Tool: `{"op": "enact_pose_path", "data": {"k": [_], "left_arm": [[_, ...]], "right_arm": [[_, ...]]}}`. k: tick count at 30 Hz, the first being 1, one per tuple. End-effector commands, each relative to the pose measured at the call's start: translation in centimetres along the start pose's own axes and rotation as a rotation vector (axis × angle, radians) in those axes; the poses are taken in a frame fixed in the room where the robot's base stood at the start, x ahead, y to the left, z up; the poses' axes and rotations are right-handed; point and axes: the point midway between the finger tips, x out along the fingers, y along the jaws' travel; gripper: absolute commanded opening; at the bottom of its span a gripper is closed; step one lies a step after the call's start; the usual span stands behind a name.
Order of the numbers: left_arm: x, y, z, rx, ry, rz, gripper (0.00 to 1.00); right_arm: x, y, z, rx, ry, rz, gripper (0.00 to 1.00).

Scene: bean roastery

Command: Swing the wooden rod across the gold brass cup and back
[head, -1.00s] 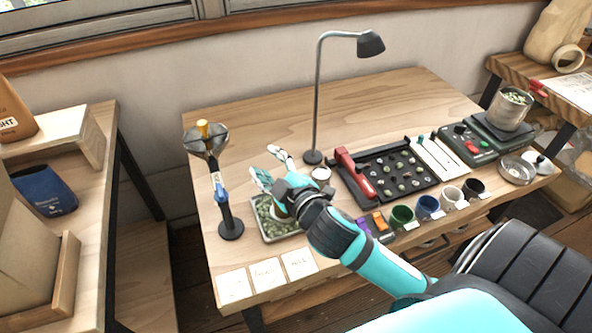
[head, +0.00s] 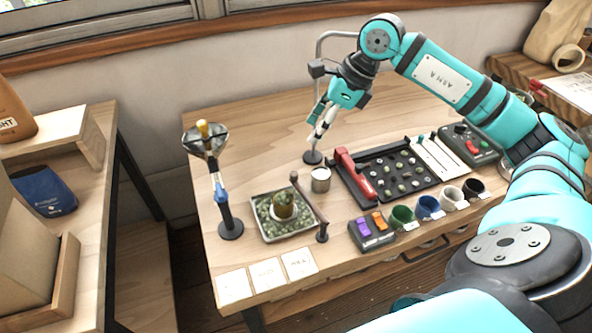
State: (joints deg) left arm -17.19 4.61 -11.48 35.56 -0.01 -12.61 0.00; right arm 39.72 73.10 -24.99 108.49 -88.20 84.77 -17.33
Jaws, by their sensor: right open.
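The gold brass cup (head: 285,204), heaped with green beans, stands upright in a shallow tray (head: 258,234) of green beans. The wooden rod (head: 309,200) is a thin brown bar on a short dark post. It slants from a knob near the tray's back right corner to the post at the front right. The rod lies to the right of the cup, apart from its mouth. My right gripper (head: 321,131) is open and empty, raised behind and to the right of the cup, in front of the lamp. My left gripper is out of view.
A small metal tin (head: 320,180) stands just behind the rod. A funnel stand (head: 228,222) is to the tray's left. A black sorting board (head: 398,178) with a red tool, and several colored cups, lie to the right. Three paper cards (head: 267,273) lie in front.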

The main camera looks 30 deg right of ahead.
Motion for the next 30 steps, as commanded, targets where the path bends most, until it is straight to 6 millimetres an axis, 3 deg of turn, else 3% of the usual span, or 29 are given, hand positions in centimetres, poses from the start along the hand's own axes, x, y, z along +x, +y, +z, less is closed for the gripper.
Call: {"op": "enact_pose_path", "data": {"k": [3,8,24,30], "left_arm": [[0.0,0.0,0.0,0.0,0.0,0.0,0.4],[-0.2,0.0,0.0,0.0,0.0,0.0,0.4],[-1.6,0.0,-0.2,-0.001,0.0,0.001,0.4],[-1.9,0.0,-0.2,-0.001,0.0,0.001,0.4]], "right_arm": [[-0.8,-1.0,-1.4,0.004,0.058,-0.033,0.43],[0.7,-1.0,-1.6,0.004,0.065,-0.031,0.43],[12.1,-1.3,-2.1,0.005,0.06,-0.028,0.43],[15.1,-1.4,-2.3,0.005,0.059,-0.031,0.43]]}}
